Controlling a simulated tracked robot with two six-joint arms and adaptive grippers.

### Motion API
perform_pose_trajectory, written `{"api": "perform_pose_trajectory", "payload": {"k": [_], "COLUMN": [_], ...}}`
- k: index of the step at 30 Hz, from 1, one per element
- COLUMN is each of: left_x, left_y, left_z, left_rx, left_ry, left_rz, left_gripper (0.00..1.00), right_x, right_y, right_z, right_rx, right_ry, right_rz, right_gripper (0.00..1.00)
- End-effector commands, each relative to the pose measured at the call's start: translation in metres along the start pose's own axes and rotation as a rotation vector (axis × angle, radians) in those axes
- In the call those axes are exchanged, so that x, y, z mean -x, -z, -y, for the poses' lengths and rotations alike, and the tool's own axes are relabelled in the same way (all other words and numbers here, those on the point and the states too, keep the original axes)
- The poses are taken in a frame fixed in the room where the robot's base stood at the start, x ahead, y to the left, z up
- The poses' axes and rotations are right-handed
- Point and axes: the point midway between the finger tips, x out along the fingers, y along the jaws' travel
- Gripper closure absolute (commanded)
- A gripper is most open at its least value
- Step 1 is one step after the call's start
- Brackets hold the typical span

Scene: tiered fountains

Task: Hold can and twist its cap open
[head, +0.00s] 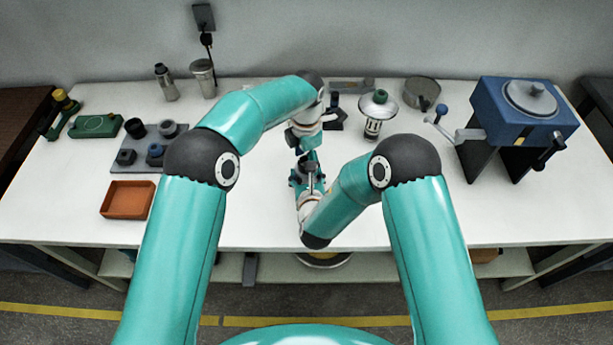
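My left gripper (302,147) points down over the middle of the white table, its dark fingers small and partly hidden. My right gripper (307,178) comes up from the near side and meets it there, with dark fingers spread around the meeting spot. A small teal piece (312,156) shows between the two grippers. I cannot tell whether it is the can or part of a gripper. The can and its cap are not clearly visible, and the grippers crowd this spot. I cannot tell whether either gripper is shut on anything.
A lantern (374,113), a metal pot (421,93) and a blue cranked machine (518,115) stand at the right. A flask (165,84), a metal cup (203,78), a green box (95,126) and an orange tray (128,201) are at the left. The front right tabletop is clear.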

Motion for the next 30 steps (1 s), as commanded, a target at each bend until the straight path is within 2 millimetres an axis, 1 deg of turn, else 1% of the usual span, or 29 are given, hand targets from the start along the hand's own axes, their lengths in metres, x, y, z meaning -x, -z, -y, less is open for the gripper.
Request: {"api": "perform_pose_trajectory", "payload": {"k": [6,10,30], "left_x": [0.001,0.008,0.073], "left_y": [0.000,0.000,-0.001], "left_z": [0.000,0.000,0.000], "left_rx": [-0.001,-0.002,-0.002], "left_ry": [0.000,-0.001,-0.001], "left_rz": [0.000,0.001,0.002], "left_gripper": [0.34,0.34,0.34], "right_x": [0.000,0.000,0.000], "right_y": [0.000,0.000,0.000], "right_z": [0.000,0.000,0.000], "right_rx": [0.000,0.000,0.000], "right_ry": [-0.001,-0.001,-0.001], "right_rz": [-0.001,-0.001,-0.001], "right_gripper": [0.82,0.82,0.82]}}
